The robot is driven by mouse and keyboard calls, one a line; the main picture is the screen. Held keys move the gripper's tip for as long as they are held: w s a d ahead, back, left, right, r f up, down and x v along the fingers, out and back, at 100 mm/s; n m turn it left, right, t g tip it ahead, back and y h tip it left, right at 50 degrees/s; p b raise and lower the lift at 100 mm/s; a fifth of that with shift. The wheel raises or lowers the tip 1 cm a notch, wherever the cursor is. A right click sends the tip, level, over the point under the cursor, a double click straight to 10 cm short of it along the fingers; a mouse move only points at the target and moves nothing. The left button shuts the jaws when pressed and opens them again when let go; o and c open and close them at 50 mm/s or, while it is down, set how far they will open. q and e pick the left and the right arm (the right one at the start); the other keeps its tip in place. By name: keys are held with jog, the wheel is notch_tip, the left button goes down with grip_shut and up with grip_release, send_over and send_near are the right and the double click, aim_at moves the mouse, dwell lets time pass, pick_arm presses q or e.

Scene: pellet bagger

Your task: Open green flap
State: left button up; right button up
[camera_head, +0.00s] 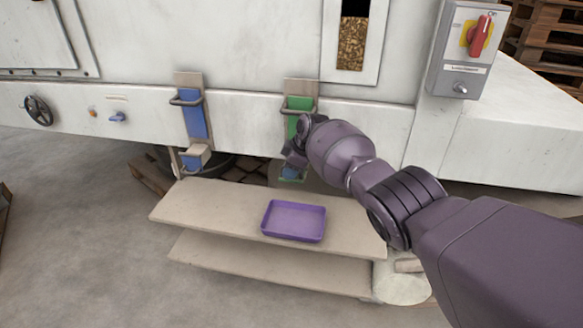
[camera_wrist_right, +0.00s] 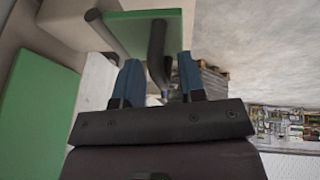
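The green flap (camera_wrist_right: 118,32) shows at the top of the right wrist view, with a dark bar handle (camera_wrist_right: 156,55) on it. In the head view only a little of the green flap (camera_head: 284,178) shows, below my right gripper (camera_head: 291,172). In the wrist view the two blue fingertips of my right gripper (camera_wrist_right: 158,82) are apart, with the dark handle between them. I cannot tell whether either finger touches it. A larger green panel (camera_head: 297,104) sits above on the machine, with its own handle. My left gripper is not in view.
A blue panel (camera_head: 195,121) and a lower blue flap (camera_head: 190,162) are to the left. A purple tray (camera_head: 294,221) lies on a beige shelf (camera_head: 200,203) below. A grey switch box (camera_head: 462,50) with a red knob is at the upper right.

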jog(key=shift+d+r, duration=0.1)
jog(key=shift+r, duration=0.3)
jog(key=p+v, duration=0.5)
jog(key=v, duration=0.5)
jog(key=shift+s+d, duration=0.1)
jog(key=shift+s, duration=0.05)
